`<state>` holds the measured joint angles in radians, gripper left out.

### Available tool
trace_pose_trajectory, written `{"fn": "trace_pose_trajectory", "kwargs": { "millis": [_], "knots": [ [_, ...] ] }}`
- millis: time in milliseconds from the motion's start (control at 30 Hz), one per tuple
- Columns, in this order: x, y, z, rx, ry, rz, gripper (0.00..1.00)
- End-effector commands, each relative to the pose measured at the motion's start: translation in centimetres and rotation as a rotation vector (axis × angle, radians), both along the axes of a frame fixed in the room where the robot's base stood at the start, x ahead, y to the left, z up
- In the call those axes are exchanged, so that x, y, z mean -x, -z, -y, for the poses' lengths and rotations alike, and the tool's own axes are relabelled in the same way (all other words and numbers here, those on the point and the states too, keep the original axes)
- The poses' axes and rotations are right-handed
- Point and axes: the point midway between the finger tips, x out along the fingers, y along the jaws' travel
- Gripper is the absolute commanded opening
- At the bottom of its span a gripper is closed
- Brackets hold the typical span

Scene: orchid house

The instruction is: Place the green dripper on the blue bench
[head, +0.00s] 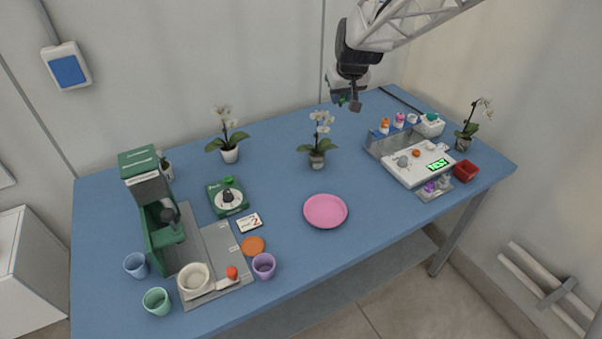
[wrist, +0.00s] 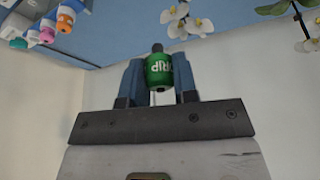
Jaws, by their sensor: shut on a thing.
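The green dripper (wrist: 158,70) is a small green bottle with white lettering and a dark tip. In the wrist view it sits between the two fingers of my gripper (wrist: 158,78), which is shut on it. In the head view my gripper (head: 348,101) is raised above the back of the blue bench (head: 275,170), right of centre, with a bit of green at its fingertips. The dripper is held clear of the bench top. Most of it is too small to make out in the head view.
Potted white orchids (head: 317,160) stand along the back. A pink plate (head: 325,211) lies mid-bench. At right are a white device (head: 418,164), small bottles and a red pot (head: 466,171). A green machine (head: 153,213) and cups stand at left. Bare bench lies between the plate and the device.

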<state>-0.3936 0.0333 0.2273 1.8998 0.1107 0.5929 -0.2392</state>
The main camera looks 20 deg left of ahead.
Motion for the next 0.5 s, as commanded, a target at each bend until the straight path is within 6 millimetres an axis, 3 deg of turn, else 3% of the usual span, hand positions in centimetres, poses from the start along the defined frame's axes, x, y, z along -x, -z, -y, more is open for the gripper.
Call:
{"fn": "trace_pose_trajectory", "kwargs": {
  "millis": [100,500],
  "knots": [
    [0.7,0.4,2.3,0.001,0.024,0.000,0.01],
    [2.5,1.4,7.1,0.002,0.076,0.000,0.01]
  ]
}}
